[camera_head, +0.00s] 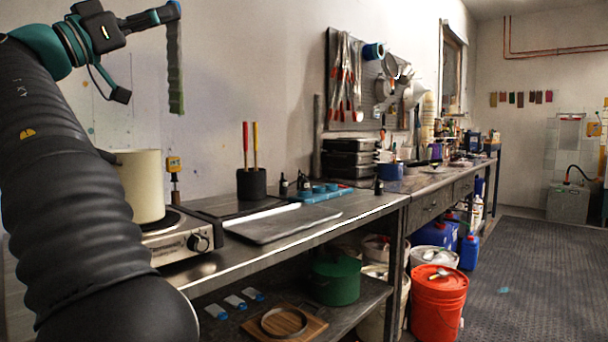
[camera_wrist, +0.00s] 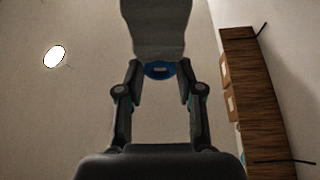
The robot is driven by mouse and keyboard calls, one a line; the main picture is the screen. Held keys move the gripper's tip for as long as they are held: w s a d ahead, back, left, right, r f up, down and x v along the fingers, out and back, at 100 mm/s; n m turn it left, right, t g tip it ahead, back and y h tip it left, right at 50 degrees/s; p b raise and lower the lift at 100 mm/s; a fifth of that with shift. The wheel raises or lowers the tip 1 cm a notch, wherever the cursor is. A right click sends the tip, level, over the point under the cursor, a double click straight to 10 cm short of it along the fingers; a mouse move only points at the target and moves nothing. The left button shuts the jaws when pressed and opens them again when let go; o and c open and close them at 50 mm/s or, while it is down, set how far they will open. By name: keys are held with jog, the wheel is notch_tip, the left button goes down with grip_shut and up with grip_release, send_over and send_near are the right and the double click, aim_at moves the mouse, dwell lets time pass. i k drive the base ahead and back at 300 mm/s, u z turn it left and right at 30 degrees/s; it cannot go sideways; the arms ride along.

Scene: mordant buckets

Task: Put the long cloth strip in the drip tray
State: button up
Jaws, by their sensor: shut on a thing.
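The long cloth strip (camera_head: 175,70) hangs straight down from my gripper (camera_head: 170,10), high at the upper left of the head view. It is pale grey at the top and greener toward its lower end. In the wrist view the strip (camera_wrist: 157,32) shows as a wide pale band at the fingertips (camera_wrist: 158,72). My gripper is shut on its upper end. A flat, shallow grey tray, seemingly the drip tray (camera_head: 285,224), lies on the bench, below and to the right of the strip. It looks empty, and the strip is well clear of it.
A cream pot (camera_head: 139,185) stands on a hot plate (camera_head: 182,240) left of the tray. A black holder (camera_head: 251,184) with red and yellow handles stands behind it. A blue rack (camera_head: 318,194) lies to the right. A wooden shelf (camera_wrist: 255,100) shows in the wrist view.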

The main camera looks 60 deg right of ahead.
aim_at(291, 224)
jog(key=z, duration=3.8)
jog(key=k, duration=0.8)
jog(key=u, duration=1.55)
jog(key=i, duration=1)
jog(key=z, duration=0.05)
